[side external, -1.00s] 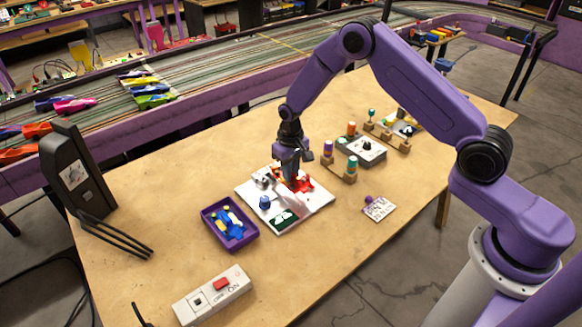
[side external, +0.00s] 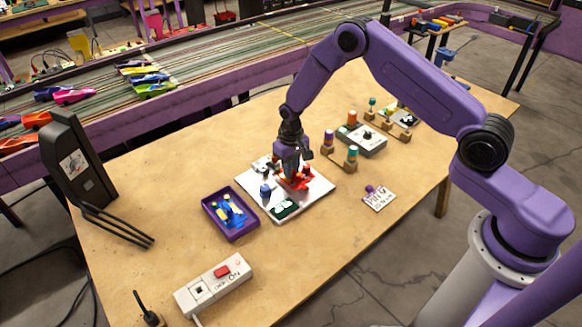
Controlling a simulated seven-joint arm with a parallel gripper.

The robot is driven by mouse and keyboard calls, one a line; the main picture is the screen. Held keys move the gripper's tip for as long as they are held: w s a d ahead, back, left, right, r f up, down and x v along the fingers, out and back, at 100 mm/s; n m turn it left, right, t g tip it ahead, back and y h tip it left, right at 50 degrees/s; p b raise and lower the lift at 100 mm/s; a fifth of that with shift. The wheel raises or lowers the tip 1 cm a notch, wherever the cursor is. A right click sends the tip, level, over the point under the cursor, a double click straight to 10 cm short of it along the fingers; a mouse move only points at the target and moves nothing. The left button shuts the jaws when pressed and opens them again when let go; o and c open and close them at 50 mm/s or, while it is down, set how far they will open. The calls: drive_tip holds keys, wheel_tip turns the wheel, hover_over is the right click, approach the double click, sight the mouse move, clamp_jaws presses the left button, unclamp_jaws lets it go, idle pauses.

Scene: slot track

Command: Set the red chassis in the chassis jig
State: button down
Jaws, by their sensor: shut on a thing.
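The red chassis (side external: 302,183) is at the white board (side external: 318,199), under my gripper (side external: 291,172). My gripper points straight down and is shut on the red chassis. The gripper's fingers hide part of the chassis. The chassis jig cannot be made out clearly; the white board carries small pale fittings (side external: 262,165), a blue knob (side external: 265,191) and a dark green patch (side external: 285,209). I cannot tell whether the chassis touches the board or sits in a jig there.
A purple tray (side external: 209,205) with blue and yellow parts stands left of the board. A white box with a red button (side external: 221,272) is at the front. Wooden stands (side external: 345,164) and a grey box (side external: 364,140) are to the right. A dark forked stand (side external: 78,165) is at the left.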

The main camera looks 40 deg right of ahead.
drive_tip(key=shift+f, duration=0.95)
idle(1.5)
drive_tip(key=c, duration=1)
unclamp_jaws()
drive_tip(key=shift+r, duration=0.1)
